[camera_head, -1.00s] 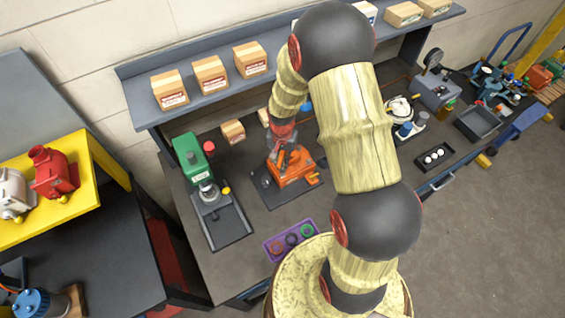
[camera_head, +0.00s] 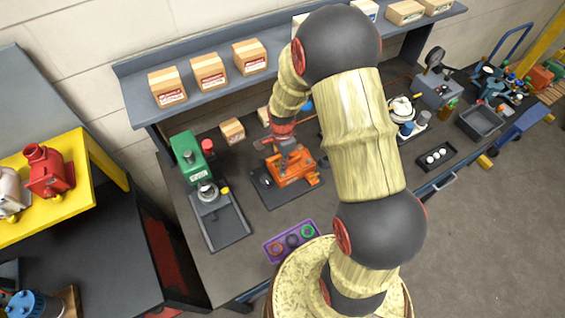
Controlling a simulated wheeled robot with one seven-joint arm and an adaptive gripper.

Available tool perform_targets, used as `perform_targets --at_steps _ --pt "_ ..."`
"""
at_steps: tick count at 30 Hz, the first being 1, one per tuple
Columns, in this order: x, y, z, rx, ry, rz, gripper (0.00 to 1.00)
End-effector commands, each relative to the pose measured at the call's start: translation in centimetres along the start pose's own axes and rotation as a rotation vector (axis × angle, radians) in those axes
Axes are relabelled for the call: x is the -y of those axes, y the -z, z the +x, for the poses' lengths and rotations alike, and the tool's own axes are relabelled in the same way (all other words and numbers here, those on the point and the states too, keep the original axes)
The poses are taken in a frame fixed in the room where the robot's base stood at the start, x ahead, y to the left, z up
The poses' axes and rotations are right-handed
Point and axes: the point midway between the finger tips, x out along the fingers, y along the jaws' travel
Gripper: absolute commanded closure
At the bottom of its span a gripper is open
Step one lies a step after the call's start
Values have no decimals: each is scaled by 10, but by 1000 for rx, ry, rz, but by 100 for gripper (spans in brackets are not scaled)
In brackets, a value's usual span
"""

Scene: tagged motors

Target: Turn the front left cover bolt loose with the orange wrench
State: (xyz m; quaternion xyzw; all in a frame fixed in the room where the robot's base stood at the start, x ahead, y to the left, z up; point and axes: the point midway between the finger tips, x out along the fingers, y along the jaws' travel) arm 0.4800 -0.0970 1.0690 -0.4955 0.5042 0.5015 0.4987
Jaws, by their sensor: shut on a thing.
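An orange motor (camera_head: 295,171) sits on a dark base plate (camera_head: 272,196) on the bench, left of my upper arm. My gripper (camera_head: 287,150) points down over the motor's back left part. It is shut on what seems to be the orange wrench (camera_head: 262,142), of which a thin orange strip shows left of the fingers. The wrench's head and the front left cover bolt are too small or hidden to make out. I cannot tell whether the wrench sits on a bolt.
A green press (camera_head: 188,158) stands left of the motor, and a purple tray (camera_head: 270,254) with rings lies in front. A small carton (camera_head: 232,130) stands behind. A shelf with cartons (camera_head: 209,72) runs above. Bare bench lies between press and motor plate.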

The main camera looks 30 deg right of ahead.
Motion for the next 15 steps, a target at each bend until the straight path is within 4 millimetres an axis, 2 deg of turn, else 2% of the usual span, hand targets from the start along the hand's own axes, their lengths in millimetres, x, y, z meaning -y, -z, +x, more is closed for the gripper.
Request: perform_targets --at_steps 8,15 --pt "0 0 0 0 1 -1 100" --pt "0 0 8 0 1 -2 100"
